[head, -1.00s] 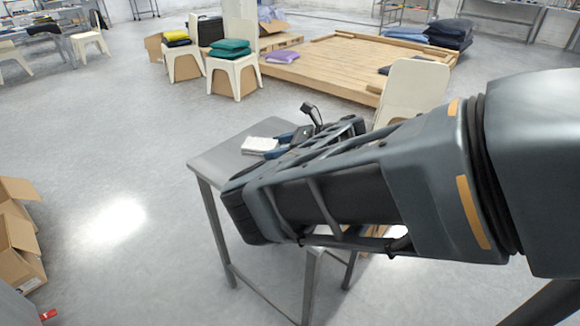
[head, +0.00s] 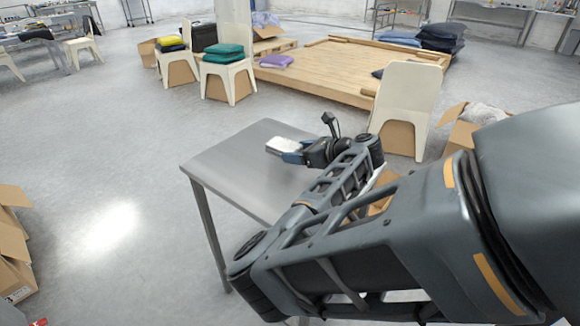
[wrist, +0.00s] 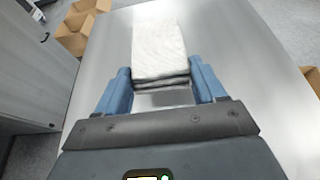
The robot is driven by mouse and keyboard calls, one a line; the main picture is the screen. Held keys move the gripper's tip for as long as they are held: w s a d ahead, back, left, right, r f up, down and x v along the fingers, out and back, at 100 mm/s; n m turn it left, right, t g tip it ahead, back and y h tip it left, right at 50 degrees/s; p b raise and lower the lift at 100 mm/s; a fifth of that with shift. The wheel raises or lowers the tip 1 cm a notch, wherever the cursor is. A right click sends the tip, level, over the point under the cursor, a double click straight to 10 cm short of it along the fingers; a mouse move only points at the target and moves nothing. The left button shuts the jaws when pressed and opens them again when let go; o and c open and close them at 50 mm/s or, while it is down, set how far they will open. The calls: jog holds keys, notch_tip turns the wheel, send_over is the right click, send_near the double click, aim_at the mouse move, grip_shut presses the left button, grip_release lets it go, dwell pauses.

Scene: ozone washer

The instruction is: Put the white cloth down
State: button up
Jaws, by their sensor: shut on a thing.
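The white cloth (head: 282,146) is folded into a small flat stack. In the wrist view the white cloth (wrist: 160,48) lies between the two blue fingers, with darker layers at its near edge. My gripper (head: 290,153) is shut on it; in the wrist view my gripper (wrist: 162,78) has one finger along each side of the near end. The cloth is over the far part of the grey metal table (head: 225,165). I cannot tell whether its underside touches the tabletop.
The left part of the tabletop is bare. A cream chair (head: 408,95) stands just behind the table. An open carton (head: 462,130) is at the right and another carton (head: 14,245) at the left edge. A wooden platform (head: 325,68) lies farther back.

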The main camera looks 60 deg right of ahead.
aim_at(290, 175)
jog(key=shift+w+a+f, duration=0.2)
jog(key=shift+w+f, duration=0.2)
jog(key=shift+w, duration=0.2)
jog(key=shift+w+a+f, duration=0.2)
jog(key=shift+w+f, duration=0.2)
jog(key=shift+w, duration=0.15)
jog(key=shift+f, duration=1.95)
jog(key=o, duration=1.3)
jog(key=shift+o, duration=0.2)
jog(key=v, duration=1.2)
jog(key=shift+s, duration=0.1)
